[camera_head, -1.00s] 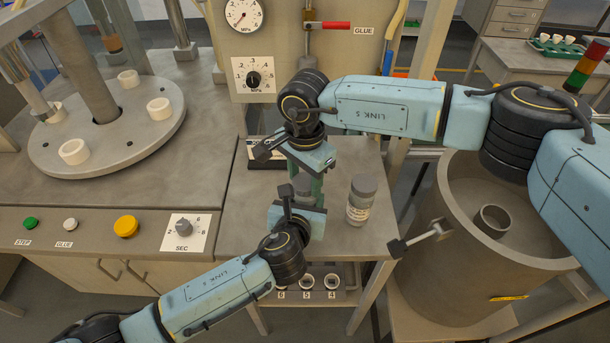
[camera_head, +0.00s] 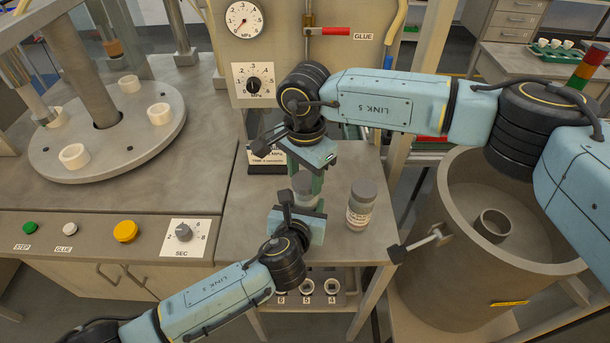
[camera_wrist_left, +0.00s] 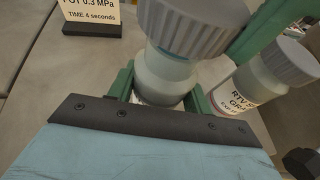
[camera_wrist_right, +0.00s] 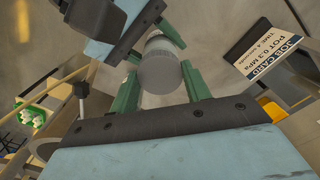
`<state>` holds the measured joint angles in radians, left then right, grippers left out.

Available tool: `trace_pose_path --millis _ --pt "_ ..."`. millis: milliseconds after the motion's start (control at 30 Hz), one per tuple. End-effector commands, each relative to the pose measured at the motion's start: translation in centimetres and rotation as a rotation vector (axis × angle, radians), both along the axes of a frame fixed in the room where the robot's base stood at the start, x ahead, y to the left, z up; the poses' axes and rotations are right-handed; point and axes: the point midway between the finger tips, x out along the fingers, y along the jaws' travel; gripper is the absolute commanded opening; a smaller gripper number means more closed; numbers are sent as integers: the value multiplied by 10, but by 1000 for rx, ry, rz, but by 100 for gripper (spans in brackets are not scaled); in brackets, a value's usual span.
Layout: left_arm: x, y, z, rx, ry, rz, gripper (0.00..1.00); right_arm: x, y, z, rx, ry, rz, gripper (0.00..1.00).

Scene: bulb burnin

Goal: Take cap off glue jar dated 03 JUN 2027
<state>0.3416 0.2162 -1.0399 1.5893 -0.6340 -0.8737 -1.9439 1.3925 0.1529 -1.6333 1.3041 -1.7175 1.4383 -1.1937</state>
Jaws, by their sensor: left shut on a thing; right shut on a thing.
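A glue jar (camera_wrist_left: 160,85) with a grey ribbed cap (camera_wrist_left: 195,25) stands upright between my two grippers. My left gripper (camera_head: 302,210) is shut around its body from the front. My right gripper (camera_wrist_right: 163,88) comes from above and is shut on the cap (camera_wrist_right: 159,68). A pale band shows below the cap; I cannot tell whether the cap is apart from the jar. A second jar (camera_head: 360,206), with a grey cap and a white label (camera_wrist_left: 247,97), stands to the right, untouched. Neither date can be read.
The jars are at a small grey side table (camera_head: 240,220). A black-based job card (camera_wrist_left: 90,15) stands behind them. A large round drum (camera_head: 430,230) is at the right, and a machine with a turntable (camera_head: 90,150) is at the left.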

Motion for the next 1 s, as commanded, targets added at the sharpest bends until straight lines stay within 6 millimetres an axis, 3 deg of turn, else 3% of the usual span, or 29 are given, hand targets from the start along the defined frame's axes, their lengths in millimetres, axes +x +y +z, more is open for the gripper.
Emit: trace_pose_path --millis 267,600,833,867,1000 --pt "0 0 -1 0 2 0 0 0 0 2 0 0 0 20" --pt "0 0 -1 0 2 0 0 0 0 38 0 -1 1 20" --pt "0 0 -1 0 2 0 0 0 0 40 0 0 0 20" --pt "0 0 -1 0 2 0 52 0 0 40 0 0 0 20" --pt "0 0 -1 0 1 0 70 0 0 40 0 0 0 20"
